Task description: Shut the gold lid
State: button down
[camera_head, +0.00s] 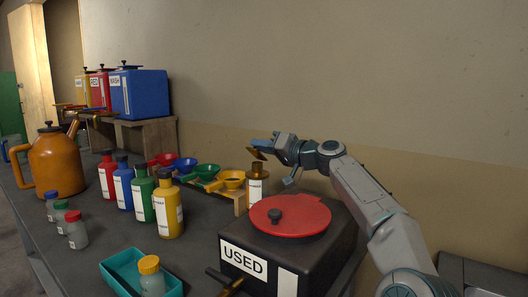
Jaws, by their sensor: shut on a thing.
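A gold can (257,188) with a white label and a narrow gold neck stands at the back of the bench, behind the black USED box. A gold-brown lid piece (259,154) sits tilted above the neck, apart from the can's top as far as I can see. My gripper (268,147) is shut on this gold lid, reaching in from the right. The fingertips are small in the picture and partly hide the lid. I cannot tell whether a hinge joins lid and can.
The black USED box (325,258) with a red round lid (290,214) stands in front of the can. Coloured bottles (168,207) and funnels (206,171) stand to the left. A teal tray (118,268) lies at the front. The wall behind is bare.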

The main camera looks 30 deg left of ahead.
jog(key=shift+s+f+n, duration=0.1)
jog(key=shift+n, duration=0.2)
jog(key=c, duration=1.4)
grip_release()
jog(key=shift+o, duration=0.2)
jog(key=s+d+b, duration=0.1)
jog(key=d+b, duration=0.5)
jog(key=d, duration=0.7)
jog(key=shift+d, duration=0.4)
